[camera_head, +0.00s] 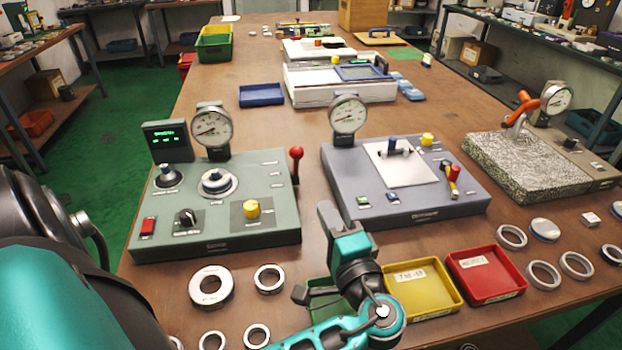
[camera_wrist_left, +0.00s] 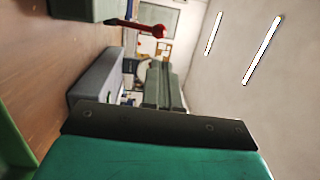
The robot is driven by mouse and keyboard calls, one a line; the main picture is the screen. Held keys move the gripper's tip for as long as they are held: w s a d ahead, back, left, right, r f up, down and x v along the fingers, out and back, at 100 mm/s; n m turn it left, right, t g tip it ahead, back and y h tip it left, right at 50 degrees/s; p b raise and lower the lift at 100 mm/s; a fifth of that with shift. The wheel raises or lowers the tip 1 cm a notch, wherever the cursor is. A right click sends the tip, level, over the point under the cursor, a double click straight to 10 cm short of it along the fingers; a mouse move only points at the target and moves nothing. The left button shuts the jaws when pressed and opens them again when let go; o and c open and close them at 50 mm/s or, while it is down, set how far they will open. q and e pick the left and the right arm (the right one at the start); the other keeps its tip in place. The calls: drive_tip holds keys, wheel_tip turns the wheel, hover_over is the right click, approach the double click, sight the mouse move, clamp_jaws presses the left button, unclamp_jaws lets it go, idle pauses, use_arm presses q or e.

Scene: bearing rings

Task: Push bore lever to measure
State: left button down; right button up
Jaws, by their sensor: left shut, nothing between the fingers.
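The green gauge station (camera_head: 215,210) stands at the left of the bench with a round dial (camera_head: 211,127). A red-knobbed lever (camera_head: 296,166) stands upright at its right side. The lever also shows at the top of the left wrist view (camera_wrist_left: 145,27). A grey gauge station (camera_head: 405,185) stands to the right and has a smaller red-tipped lever (camera_head: 454,178). Labels are too small to read, so I cannot tell which lever is the bore lever. My left gripper (camera_head: 329,212) is shut and empty, in front of the gap between the stations, apart from the red-knobbed lever. My right gripper is out of view.
Yellow (camera_head: 422,288) and red (camera_head: 486,274) trays lie right of my gripper; a green tray (camera_head: 328,300) is partly hidden below it. Several metal rings lie along the front. A granite block (camera_head: 528,165) stands at right. A narrow bare strip separates the two stations.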

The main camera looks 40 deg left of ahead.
sight(300, 156)
use_arm(q)
drive_tip(key=p+x, duration=0.1)
drive_tip(key=x, duration=1.2)
drive_tip(key=shift+w+a, duration=0.2)
drive_tip(key=shift+a, duration=0.1)
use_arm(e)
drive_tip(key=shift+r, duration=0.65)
use_arm(q)
drive_tip(key=shift+w, duration=0.1)
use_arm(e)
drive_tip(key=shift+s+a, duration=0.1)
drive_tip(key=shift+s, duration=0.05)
